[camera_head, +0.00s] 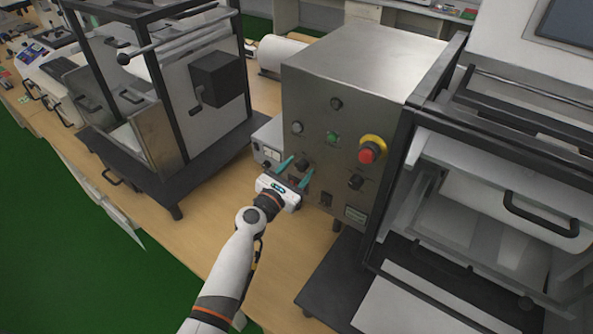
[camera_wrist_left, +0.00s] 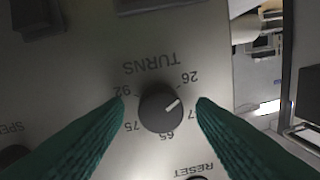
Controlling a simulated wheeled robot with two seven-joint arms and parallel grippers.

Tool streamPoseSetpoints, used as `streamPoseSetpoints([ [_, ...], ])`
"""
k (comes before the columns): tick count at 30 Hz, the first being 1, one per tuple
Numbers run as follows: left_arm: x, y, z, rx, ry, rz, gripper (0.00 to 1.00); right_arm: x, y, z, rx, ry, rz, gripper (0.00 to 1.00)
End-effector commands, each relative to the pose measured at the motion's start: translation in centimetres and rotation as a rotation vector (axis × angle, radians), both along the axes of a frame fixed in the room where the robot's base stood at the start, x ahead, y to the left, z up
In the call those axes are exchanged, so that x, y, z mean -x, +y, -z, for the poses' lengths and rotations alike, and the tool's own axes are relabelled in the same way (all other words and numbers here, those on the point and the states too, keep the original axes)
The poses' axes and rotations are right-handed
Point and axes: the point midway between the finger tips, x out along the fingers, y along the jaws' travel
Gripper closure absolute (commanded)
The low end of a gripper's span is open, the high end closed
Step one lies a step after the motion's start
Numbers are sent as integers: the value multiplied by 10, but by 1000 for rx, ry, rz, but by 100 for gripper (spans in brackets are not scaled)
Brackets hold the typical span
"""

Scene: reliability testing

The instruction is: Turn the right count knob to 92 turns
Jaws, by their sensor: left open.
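The count knob (camera_wrist_left: 161,109), a round dark grey knob with a pale pointer line, sits under the word TURNS, upside down in the wrist view. Its pointer faces upper right, near the 26 mark and slightly toward the mark below it. The 92 mark is at the knob's upper left. My left gripper (camera_head: 296,171) is open at the lower left of the grey metal control box (camera_head: 360,62). Its two green fingers stand on either side of the knob, with visible gaps. The head view does not show the knob clearly. My right gripper is out of view.
A red emergency button on a yellow ring (camera_head: 369,150) and a dark knob (camera_head: 355,182) are on the same panel. A framed machine (camera_head: 160,110) stands left and another (camera_head: 490,180) stands close right. The wooden bench (camera_head: 205,215) is clear before the box.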

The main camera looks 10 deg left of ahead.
Motion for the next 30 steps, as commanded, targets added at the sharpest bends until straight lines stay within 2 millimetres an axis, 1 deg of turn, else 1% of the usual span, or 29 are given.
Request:
streamPoseSetpoints([
  [2,0,0,0,0,0,0,50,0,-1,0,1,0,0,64],
  [9,0,0,0,-1,0,0,90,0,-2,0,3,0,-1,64],
  [10,0,0,0,-1,0,0,93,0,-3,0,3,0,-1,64],
  [20,0,0,1,-49,-20,1,93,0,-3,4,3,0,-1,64],
  [26,1,0,3,-159,-65,1,93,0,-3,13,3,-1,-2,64],
  [30,1,0,3,-270,-112,0,93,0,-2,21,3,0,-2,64],
])
